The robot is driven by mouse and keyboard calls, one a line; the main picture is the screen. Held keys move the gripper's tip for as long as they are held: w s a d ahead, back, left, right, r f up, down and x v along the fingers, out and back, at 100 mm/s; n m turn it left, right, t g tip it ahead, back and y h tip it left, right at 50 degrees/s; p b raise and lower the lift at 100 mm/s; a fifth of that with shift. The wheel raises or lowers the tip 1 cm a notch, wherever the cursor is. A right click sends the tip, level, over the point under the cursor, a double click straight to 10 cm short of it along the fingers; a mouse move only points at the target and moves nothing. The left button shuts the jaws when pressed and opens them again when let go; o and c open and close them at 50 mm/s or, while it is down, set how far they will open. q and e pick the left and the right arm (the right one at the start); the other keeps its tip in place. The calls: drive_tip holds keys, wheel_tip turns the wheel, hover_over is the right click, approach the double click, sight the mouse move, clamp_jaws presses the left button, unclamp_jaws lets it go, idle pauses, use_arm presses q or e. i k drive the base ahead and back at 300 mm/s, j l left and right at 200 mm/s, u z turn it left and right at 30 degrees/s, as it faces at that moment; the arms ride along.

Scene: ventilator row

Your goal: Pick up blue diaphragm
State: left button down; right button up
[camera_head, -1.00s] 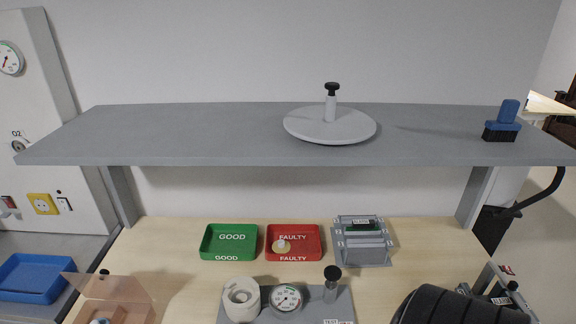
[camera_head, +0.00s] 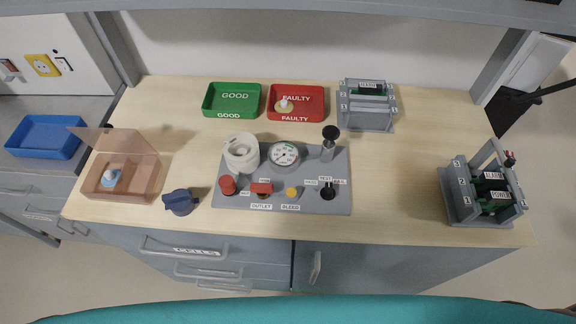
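The light-blue diaphragm (camera_head: 111,178), with a pale knob on top, sits inside a see-through orange-brown box (camera_head: 138,190) at the left of the bench. The box's lid (camera_head: 108,143) stands tilted up, so the box is open. A tan disc with a pale knob (camera_head: 284,106), of similar shape, lies in the red FAULTY tray (camera_head: 312,91). Neither of my grippers shows in the view.
A dark blue knob-like part (camera_head: 181,202) stands right of the box. A grey test panel (camera_head: 335,160) with gauge fills the middle. A green GOOD tray (camera_head: 249,88) and grey racks (camera_head: 473,213) stand around. Bare wood lies right of the panel.

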sight(109, 179)
drive_tip(key=u, duration=0.45)
drive_tip(key=j+u, duration=0.15)
drive_tip(key=u, duration=0.25)
drive_tip(key=j+u, duration=0.1)
drive_tip(key=u, duration=0.35)
